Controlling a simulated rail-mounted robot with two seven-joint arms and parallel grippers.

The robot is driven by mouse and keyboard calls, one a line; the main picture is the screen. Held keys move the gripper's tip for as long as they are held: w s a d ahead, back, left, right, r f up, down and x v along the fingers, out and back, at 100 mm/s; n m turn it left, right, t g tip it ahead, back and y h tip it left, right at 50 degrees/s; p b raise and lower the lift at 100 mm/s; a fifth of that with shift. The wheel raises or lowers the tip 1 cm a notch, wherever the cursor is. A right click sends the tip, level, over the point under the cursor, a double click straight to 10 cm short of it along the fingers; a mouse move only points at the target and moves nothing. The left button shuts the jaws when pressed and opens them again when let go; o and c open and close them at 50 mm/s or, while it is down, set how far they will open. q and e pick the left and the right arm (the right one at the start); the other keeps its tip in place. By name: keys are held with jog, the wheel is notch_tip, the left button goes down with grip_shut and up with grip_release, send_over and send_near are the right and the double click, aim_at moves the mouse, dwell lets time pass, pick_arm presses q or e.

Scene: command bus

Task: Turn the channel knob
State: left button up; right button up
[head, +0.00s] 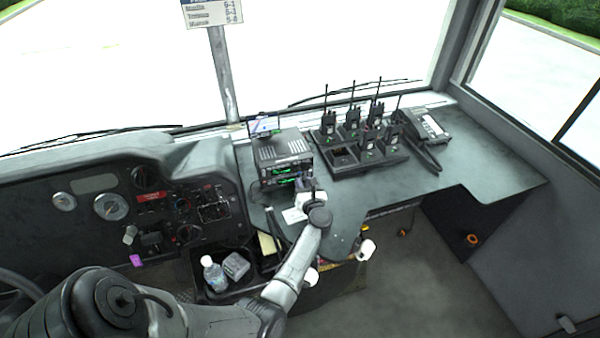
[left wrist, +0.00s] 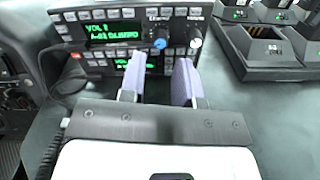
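The two-way radio (head: 284,153) is a black box on the dashboard counter with green displays. In the left wrist view its front (left wrist: 98,33) shows two stacked units. The upper unit carries a blue knob (left wrist: 160,43) and a pale grey knob (left wrist: 195,38) at its right. Their labels are too small to read, so I cannot tell which is the channel knob. My left gripper (head: 306,186) is just in front of the radio. In the left wrist view its fingers (left wrist: 160,80) are apart with nothing between them, below the knobs. My right gripper is not in view.
A charger tray (head: 343,158) with several handheld radios stands right of the radio, and a desk phone (head: 428,126) beyond it. A small screen (head: 264,125) is behind the radio. A bottle (head: 213,275) stands in the lower tray.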

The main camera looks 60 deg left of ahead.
aim_at(299, 172)
pick_arm(q)
jog(key=shift+x, duration=2.5)
jog(key=shift+c, duration=0.2)
grip_shut()
